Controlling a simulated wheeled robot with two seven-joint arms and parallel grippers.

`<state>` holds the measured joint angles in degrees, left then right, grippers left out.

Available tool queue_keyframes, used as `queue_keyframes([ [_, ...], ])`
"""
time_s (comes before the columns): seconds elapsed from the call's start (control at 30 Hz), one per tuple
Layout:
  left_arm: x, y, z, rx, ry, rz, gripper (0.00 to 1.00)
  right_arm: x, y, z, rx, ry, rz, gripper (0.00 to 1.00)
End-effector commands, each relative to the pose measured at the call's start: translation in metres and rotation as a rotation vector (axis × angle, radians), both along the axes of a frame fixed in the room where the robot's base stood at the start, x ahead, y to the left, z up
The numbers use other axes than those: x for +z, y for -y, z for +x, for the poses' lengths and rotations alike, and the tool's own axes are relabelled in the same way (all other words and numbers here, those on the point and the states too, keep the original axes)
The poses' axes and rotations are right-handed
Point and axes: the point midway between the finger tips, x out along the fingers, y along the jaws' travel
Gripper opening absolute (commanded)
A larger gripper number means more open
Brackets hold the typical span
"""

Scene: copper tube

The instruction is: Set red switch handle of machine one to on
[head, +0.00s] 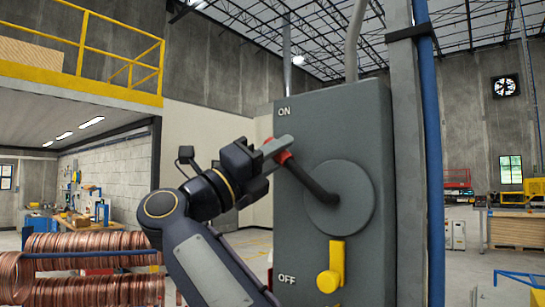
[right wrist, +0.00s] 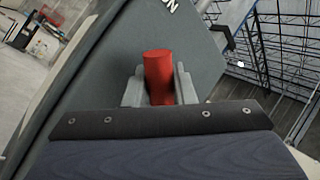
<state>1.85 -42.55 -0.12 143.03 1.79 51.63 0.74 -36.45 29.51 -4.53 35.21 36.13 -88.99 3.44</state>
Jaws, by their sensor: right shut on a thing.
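The grey switch box of machine one (head: 300,230) stands upright, with ON at its top left and OFF near its lower left. A black lever (head: 312,183) runs from a round grey hub (head: 345,197) up and left to its red handle (head: 281,156), on the ON side. My right gripper (head: 278,147) is shut on the red handle. In the right wrist view the red handle (right wrist: 159,75) stands between the two fingers (right wrist: 159,88). A yellow knob (head: 330,278) sits low on the box. My left gripper is not in view.
A grey post (head: 407,150) and a blue pipe (head: 431,150) rise directly right of the box. Copper tube coils (head: 85,270) lie at the lower left. A yellow railing (head: 85,45) runs along the upper left.

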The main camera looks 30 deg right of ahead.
Motion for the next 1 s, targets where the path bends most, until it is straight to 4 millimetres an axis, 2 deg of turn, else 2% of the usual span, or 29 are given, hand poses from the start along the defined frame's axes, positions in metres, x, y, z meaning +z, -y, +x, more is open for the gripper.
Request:
queue_keyframes([
  [0.2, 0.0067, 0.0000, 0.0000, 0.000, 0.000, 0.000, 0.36, 0.0076, 0.0019, -0.0049, 0.001, 0.064, 0.020, 0.00],
  [0.73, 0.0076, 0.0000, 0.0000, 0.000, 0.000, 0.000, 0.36, 0.0089, 0.0031, -0.0077, 0.000, 0.085, 0.028, 0.00],
  [0.77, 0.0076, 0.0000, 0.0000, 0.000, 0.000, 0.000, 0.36, 0.0090, 0.0032, -0.0077, 0.000, 0.085, 0.028, 0.26],
  [0.9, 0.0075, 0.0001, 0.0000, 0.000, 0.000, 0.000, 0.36, 0.0086, 0.0029, -0.0074, 0.000, 0.084, 0.028, 0.44],
  [1.0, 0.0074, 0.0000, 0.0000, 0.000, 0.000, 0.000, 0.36, 0.0082, 0.0027, -0.0070, 0.000, 0.083, 0.028, 0.45],
])
